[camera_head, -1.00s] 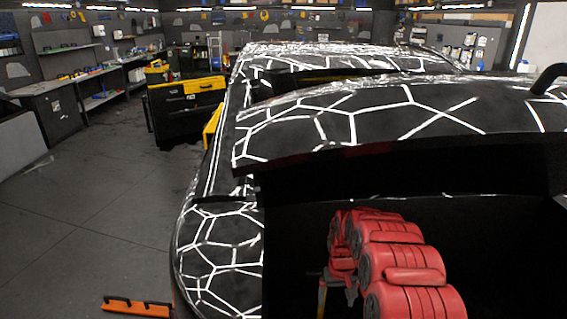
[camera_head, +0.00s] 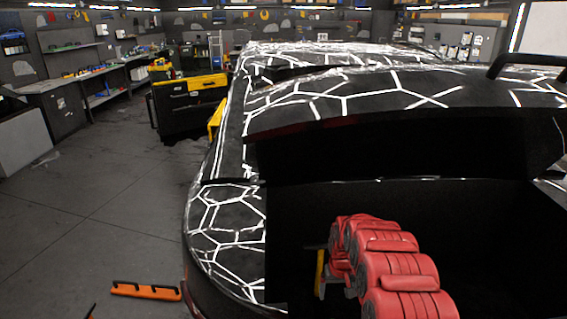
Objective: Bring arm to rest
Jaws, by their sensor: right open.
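My right arm (camera_head: 400,268) is red and reaches in from the bottom, in front of the dark opening at the back of the car. My right gripper (camera_head: 326,279) is at its far end, with a yellow finger showing against the dark interior; it is open and no object shows in it. The arm links hide part of the gripper. My left arm and gripper are out of the picture.
The black car (camera_head: 350,95) with white line patterns fills the middle and right. An orange rack (camera_head: 146,292) lies on the floor at lower left. A black and yellow tool cabinet (camera_head: 190,108) stands beyond. The grey floor (camera_head: 90,220) on the left is largely clear.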

